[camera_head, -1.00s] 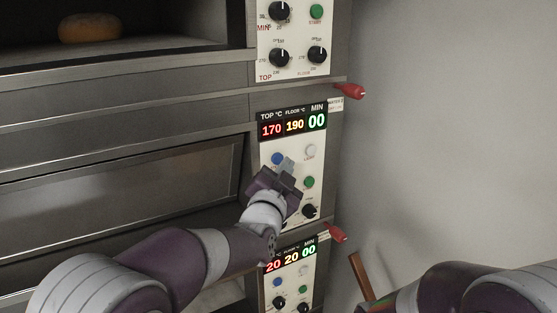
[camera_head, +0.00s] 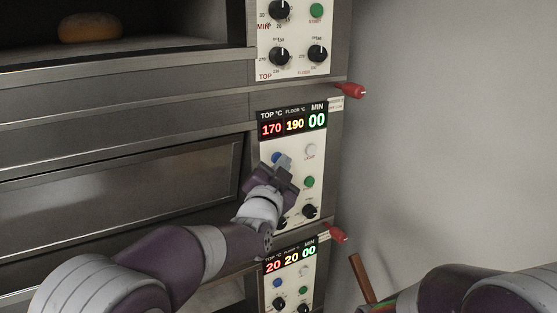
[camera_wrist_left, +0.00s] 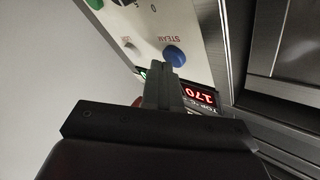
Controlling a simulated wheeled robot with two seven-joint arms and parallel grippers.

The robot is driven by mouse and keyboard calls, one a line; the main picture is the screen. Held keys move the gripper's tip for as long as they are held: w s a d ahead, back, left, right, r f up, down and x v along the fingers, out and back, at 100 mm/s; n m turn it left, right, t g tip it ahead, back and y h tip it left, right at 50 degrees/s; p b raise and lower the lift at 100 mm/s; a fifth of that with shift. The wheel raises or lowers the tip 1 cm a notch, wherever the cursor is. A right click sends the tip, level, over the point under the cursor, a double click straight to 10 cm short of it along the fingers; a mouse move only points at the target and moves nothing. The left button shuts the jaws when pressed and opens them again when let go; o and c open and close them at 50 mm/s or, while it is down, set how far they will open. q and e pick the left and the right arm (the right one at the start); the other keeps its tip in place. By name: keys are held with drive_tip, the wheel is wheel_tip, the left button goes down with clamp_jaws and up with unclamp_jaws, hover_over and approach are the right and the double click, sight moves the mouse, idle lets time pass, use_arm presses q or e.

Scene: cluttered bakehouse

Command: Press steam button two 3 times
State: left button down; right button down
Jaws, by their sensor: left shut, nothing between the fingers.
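The middle oven panel (camera_head: 292,185) carries a blue button (camera_head: 276,158), now partly covered by my left gripper. In the left wrist view this blue button (camera_wrist_left: 174,56) sits beside the word STEAM. My left gripper (camera_head: 286,157) is shut and empty in front of the panel, its fingertips just right of the blue button. In the left wrist view the closed fingertips (camera_wrist_left: 166,70) are right at the button's edge; whether they touch it I cannot tell. The panel display (camera_head: 293,124) reads 170, 190 and 00. My right gripper is out of view.
A white light button (camera_head: 310,150), a green button (camera_head: 309,181) and a black knob (camera_head: 309,211) are close by. Red handles stick out at the panel's right edge, above (camera_head: 350,90) and below (camera_head: 335,233). A lower panel has its own blue button (camera_head: 277,283).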

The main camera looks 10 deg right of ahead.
use_arm(q)
drive_tip(key=shift+w+a, duration=0.1)
drive_tip(key=shift+w, duration=0.1)
idle(0.6)
drive_tip(key=shift+s+d+b, duration=0.35)
drive_tip(key=shift+s+b, duration=0.2)
drive_tip(key=shift+s, duration=0.25)
drive_tip(key=shift+s, duration=0.1)
drive_tip(key=s, duration=0.1)
drive_tip(key=s+d, duration=0.1)
drive_tip(key=s, duration=0.1)
drive_tip(key=s+d+b, duration=0.1)
drive_tip(key=shift+s, duration=0.2)
